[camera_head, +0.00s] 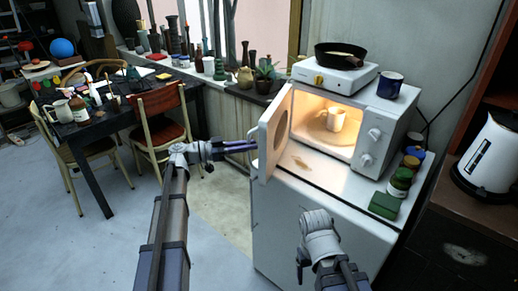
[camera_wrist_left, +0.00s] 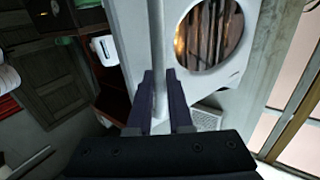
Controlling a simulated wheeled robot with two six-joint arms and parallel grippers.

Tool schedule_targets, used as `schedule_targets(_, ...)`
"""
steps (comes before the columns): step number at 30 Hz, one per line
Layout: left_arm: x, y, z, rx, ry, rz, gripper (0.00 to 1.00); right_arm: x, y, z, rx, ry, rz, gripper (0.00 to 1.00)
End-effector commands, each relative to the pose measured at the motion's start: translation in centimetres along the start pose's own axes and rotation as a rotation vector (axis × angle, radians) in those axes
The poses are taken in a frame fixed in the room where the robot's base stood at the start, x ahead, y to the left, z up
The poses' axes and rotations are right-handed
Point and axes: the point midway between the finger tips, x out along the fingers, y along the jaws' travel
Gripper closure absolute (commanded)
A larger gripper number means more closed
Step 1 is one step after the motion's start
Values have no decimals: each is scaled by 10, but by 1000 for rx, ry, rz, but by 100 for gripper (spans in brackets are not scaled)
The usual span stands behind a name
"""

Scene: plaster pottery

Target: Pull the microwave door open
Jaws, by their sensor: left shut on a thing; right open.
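The white microwave (camera_head: 373,128) stands on a white cabinet, its lit inside showing a pale mug (camera_head: 336,119). Its door (camera_head: 273,135) stands swung open, well out from the front on the left. My left gripper (camera_head: 245,146) is at the outer side of the door. In the left wrist view its dark fingers (camera_wrist_left: 160,98) are shut on the upright bar handle (camera_wrist_left: 157,55), beside the door's round window (camera_wrist_left: 208,35). My right gripper (camera_head: 303,268) is low in front of the cabinet, open and apart from the microwave; its fingertips show poorly.
A hot plate (camera_head: 335,78) with a pan (camera_head: 341,54) and a blue mug (camera_head: 390,85) sit on the microwave. Jars (camera_head: 401,181) and a green block (camera_head: 384,205) stand right of it. Chairs (camera_head: 160,112) and a cluttered table stand left. Floor between is clear.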

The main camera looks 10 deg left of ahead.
Motion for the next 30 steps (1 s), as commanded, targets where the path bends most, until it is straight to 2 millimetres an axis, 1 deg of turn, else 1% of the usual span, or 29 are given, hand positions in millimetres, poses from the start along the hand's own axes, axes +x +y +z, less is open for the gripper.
schedule_targets(1, -6, -9, 0, -2, -1, -2, 100, 0, 0, 0, 0, 0, 0, 23)
schedule_targets(4, -15, -22, 0, -2, -1, 17, 100, 0, 0, 0, 0, 0, 0, 23)
schedule_targets(9, -26, -34, 1, -2, 1, 87, 100, 0, 0, 0, 0, 0, 0, 23)
schedule_targets(16, -32, -40, 1, -2, 2, 129, 100, 0, 0, 0, 0, 0, 0, 23)
schedule_targets(29, -32, -40, 0, -2, 4, 137, 100, 0, 0, 0, 0, 0, 0, 23)
schedule_targets(30, -32, -40, 0, -2, 4, 137, 78, 0, 0, 0, 0, 0, 0, 23)
